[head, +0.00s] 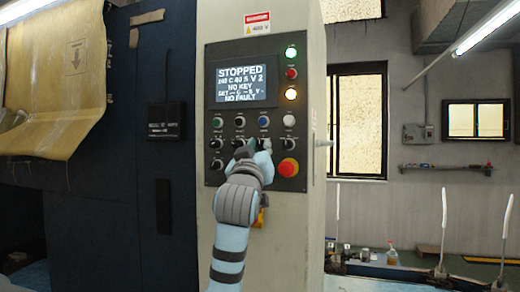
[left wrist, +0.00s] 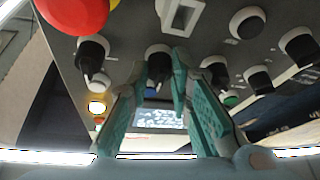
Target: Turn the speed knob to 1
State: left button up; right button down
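The control panel (head: 228,120) on the pale cabinet carries several black knobs, and its labels are too small to read, so I cannot tell which is the speed knob. The display (head: 240,80) reads STOPPED, V 2, NO KEY and NO FAULT. My left gripper (head: 256,148) is at the lower knob rows and hides part of them. In the left wrist view its green fingers (left wrist: 160,72) stand apart on either side of a black knob (left wrist: 158,60). I cannot tell whether they touch it. My right gripper is not in view.
A red emergency stop button (head: 289,168) sits right of the gripper, with another black knob (left wrist: 92,50) between them in the wrist view.

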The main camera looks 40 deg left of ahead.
pick_arm(q)
grip_shut()
jog(key=shift+n, duration=0.4)
jog(key=n+g+y, duration=0.1)
jog(key=n, duration=0.1)
jog(key=n+g+y, duration=0.1)
jog(key=n, duration=0.2)
jog(key=shift+d+r+p, duration=0.15)
jog(key=shift+d+p, duration=0.05)
jog(key=shift+p, duration=0.1)
jog(key=shift+r+n+g+p, duration=0.15)
jog(key=shift+n+g+p, duration=0.95)
jog(key=shift+n, duration=1.8)
jog(key=shift+g+b, duration=0.3)
jog(key=o, duration=0.8)
grip_release()
jog(key=shift+o, duration=0.2)
jog(key=shift+d, duration=0.1)
